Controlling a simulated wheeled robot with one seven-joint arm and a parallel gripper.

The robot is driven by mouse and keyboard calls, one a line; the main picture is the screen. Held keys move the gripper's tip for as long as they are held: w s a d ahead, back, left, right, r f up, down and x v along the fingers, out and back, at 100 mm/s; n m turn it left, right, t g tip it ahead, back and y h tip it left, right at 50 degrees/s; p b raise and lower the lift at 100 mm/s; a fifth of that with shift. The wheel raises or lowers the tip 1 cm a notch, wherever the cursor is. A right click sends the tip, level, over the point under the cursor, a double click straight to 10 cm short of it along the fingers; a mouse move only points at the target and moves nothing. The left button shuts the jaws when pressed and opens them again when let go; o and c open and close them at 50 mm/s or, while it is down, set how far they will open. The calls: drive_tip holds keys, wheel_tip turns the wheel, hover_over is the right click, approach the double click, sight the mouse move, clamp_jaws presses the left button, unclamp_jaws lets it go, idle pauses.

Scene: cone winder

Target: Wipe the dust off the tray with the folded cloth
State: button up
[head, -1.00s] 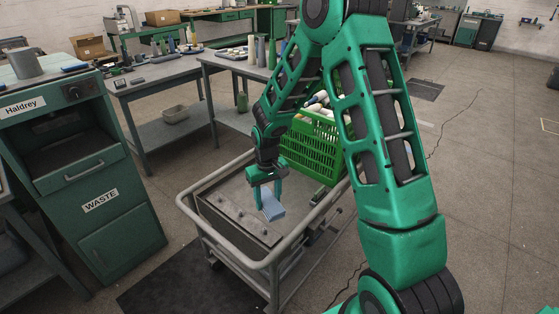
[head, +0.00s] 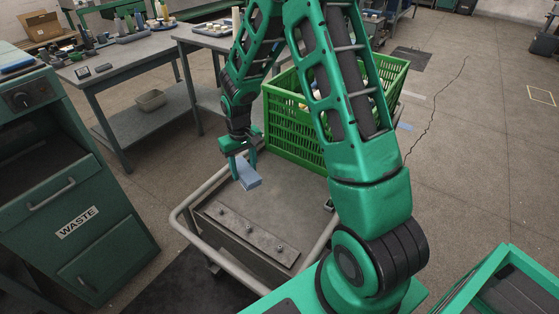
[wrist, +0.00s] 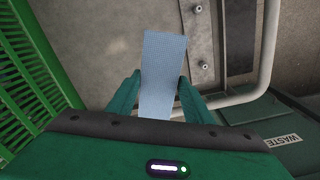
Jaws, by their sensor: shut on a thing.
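My gripper (head: 242,165) is shut on a folded light-blue cloth (head: 247,176), which hangs below the fingers. In the wrist view the cloth (wrist: 163,75) sticks out between the two green fingers of the gripper (wrist: 163,98). The grey tray-like top of a trolley (head: 305,205) lies below, inside a pale tube rail. The cloth appears over its far left part, near the rail; I cannot tell for sure whether it touches the surface. Dust is not clearly visible on the grey top.
A metal strip with several studs (head: 247,233) lies along the trolley's near left side. A green crate (head: 290,125) stands at its far end, close to my arm. A green waste cabinet (head: 75,220) stands at left, workbenches (head: 135,50) behind.

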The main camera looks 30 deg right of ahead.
drive_tip(key=shift+w+d, duration=0.1)
drive_tip(key=shift+d, duration=0.05)
drive_tip(key=shift+d+f+m, duration=0.2)
drive_tip(key=shift+d+m, duration=0.4)
drive_tip(key=shift+m, duration=0.5)
drive_tip(key=d+f+m, duration=0.3)
drive_tip(key=d+m, duration=0.4)
drive_tip(key=m, duration=0.7)
drive_tip(key=d+f+m, duration=0.3)
drive_tip(key=d+m, duration=0.4)
drive_tip(key=m, duration=0.8)
drive_tip(key=shift+d+f, duration=0.2)
drive_tip(key=shift+d, duration=0.1)
